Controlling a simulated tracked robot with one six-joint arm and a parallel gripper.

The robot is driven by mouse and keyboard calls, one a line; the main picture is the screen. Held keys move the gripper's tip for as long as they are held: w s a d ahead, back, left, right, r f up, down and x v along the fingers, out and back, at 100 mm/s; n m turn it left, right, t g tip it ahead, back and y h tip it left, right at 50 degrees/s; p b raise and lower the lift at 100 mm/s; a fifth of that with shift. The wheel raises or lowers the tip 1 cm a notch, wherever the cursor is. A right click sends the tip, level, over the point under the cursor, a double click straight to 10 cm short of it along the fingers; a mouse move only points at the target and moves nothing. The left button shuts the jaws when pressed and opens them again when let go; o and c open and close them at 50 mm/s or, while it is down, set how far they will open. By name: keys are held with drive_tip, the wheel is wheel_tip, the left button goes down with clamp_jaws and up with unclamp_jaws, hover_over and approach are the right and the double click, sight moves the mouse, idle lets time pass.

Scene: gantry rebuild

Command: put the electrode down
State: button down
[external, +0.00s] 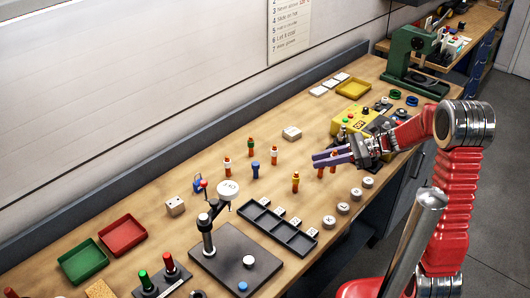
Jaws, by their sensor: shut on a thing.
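My gripper (317,158), with long purple fingers, reaches left over the middle of the bench from the red arm at the right. It is shut on an orange electrode (333,168), which shows at the fingers and is partly hidden by them. A second orange piece (320,173) shows just below the fingers, close beside it. I cannot tell whether the held electrode's lower end touches the bench. Other small upright pieces stand nearby: an orange one (295,182), a blue one (255,169), and several orange, white or green ones (274,156).
The wooden bench (140,215) bears a black compartment tray (281,232), a stand on a dark plate (235,262), round white labelled discs (343,208), a yellow device (352,121) and a green press (409,58). Green (83,262) and red (123,236) trays lie front left.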

drive_tip(key=shift+s+n, duration=0.3)
drive_tip(key=shift+s, duration=0.1)
drive_tip(key=shift+f, duration=3.15)
drive_tip(key=shift+f, duration=1.9)
drive_tip(key=c, duration=1.6)
unclamp_jaws()
drive_tip(key=shift+f, duration=0.1)
drive_tip(key=shift+o, duration=0.2)
